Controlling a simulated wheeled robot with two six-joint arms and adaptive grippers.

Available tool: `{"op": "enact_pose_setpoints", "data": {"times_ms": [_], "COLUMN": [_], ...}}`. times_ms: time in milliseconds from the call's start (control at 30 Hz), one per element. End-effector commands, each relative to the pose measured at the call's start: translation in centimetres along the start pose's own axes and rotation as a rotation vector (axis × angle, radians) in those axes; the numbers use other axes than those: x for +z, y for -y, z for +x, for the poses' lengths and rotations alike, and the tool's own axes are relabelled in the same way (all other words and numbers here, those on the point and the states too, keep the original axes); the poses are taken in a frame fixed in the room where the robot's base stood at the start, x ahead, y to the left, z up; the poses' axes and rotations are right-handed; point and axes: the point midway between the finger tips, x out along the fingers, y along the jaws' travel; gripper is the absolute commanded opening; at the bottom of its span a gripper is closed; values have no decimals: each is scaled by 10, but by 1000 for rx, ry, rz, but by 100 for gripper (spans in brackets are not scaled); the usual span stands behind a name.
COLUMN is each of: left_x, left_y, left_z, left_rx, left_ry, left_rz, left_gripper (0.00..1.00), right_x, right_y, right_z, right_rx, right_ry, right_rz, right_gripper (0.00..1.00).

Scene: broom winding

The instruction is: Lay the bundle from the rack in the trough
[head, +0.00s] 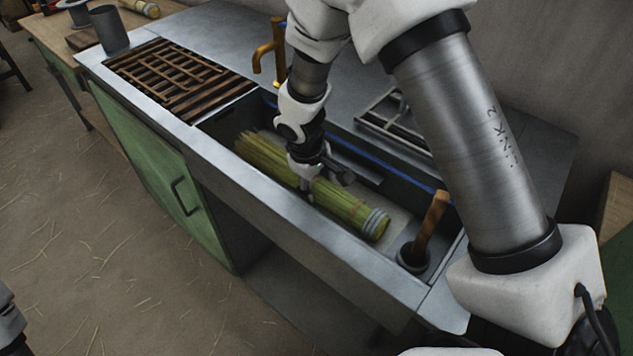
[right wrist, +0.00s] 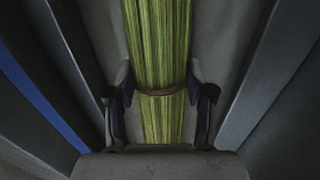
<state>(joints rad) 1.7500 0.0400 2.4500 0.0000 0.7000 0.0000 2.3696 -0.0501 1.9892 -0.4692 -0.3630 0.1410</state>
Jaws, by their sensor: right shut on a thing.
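A green straw bundle (head: 348,205) lies lengthwise inside the long trough (head: 225,130), with its banded end towards the lower right. My right gripper (head: 318,182) reaches down into the trough and is shut on the bundle near its middle. In the right wrist view the fingers flank the bundle (right wrist: 158,45) beside a brown tie around it. The bundle appears low, near the trough floor; I cannot tell whether it touches. The wooden slatted rack (head: 180,78) at the trough's left end has no bundle on it.
A dark cup with a wooden-handled tool (head: 432,222) stands at the trough's right end. A brass tap (head: 272,48) rises behind the trough. A metal rack (head: 395,122) lies behind it. A grey can (head: 110,30) stands at the far left corner.

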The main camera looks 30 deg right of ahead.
Motion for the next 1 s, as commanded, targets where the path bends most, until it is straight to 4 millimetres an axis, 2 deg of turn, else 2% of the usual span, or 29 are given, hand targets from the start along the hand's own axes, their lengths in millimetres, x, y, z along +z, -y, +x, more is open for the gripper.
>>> {"op": "enact_pose_setpoints", "data": {"times_ms": [67,100,167,467,567,667,900,1000], "left_x": [0,0,0,0,0,0,0,0], "left_y": [0,0,0,0,0,0,0,0], "left_z": [0,0,0,0,0,0,0,0], "left_rx": [0,0,0,0,0,0,0,0], "left_ry": [0,0,0,0,0,0,0,0], "left_rz": [0,0,0,0,0,0,0,0], "left_gripper": [32,32,32,32,32,32,32,32], "right_x": [0,0,0,0,0,-1,-1,-1], "right_y": [0,0,0,0,0,-1,-1,0], "right_z": [0,0,0,0,-7,-24,-85,-105], "right_rx": [0,0,0,0,1,3,4,2], "right_ry": [0,0,0,0,-1,-3,-5,-3], "right_rz": [0,0,0,0,2,1,1,2], "right_gripper": [17,64,82,82,82,82,82,82]}}
